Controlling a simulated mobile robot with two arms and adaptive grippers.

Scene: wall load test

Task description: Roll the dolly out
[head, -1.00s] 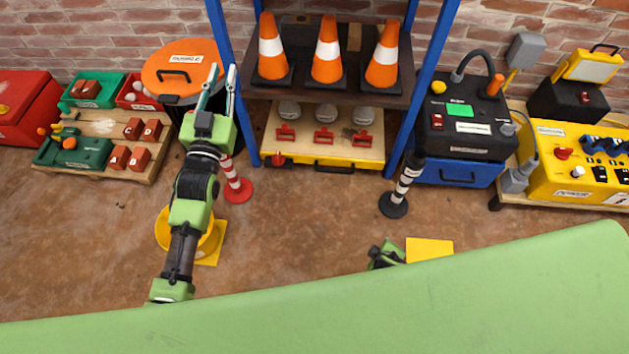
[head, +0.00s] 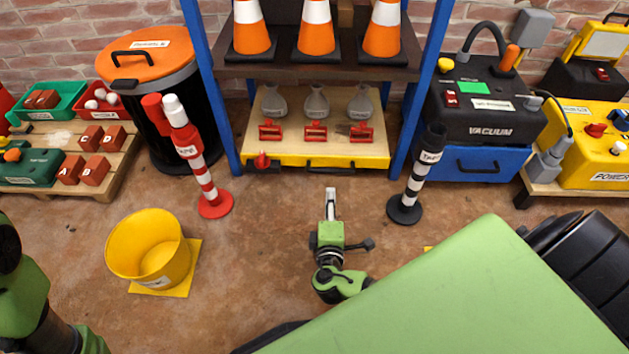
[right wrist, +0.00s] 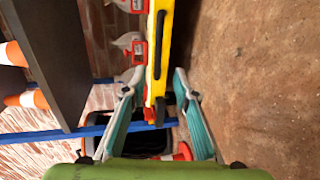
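The dolly (head: 377,162) is a low platform with a pale wooden top and yellow front edge, under the blue-framed shelf. A dark handle (head: 330,170) is at the middle of its front. It carries several grey flask-shaped items and red clamp-like pieces. My right gripper (head: 331,192) is just in front of the handle, pointing at it. In the right wrist view its teal fingers (right wrist: 153,82) are apart, with the yellow front edge (right wrist: 158,25) and dark handle (right wrist: 160,48) showing between and beyond them. Contact cannot be told. Only my left arm shows at lower left; its gripper is out of frame.
A red-white post (head: 203,178) and a black-white post (head: 418,178) flank the floor before the dolly. A yellow bucket (head: 148,247) stands at left. An orange-lidded bin (head: 160,100) and blue case (head: 475,163) stand beside the shelf. Floor near my right gripper is clear.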

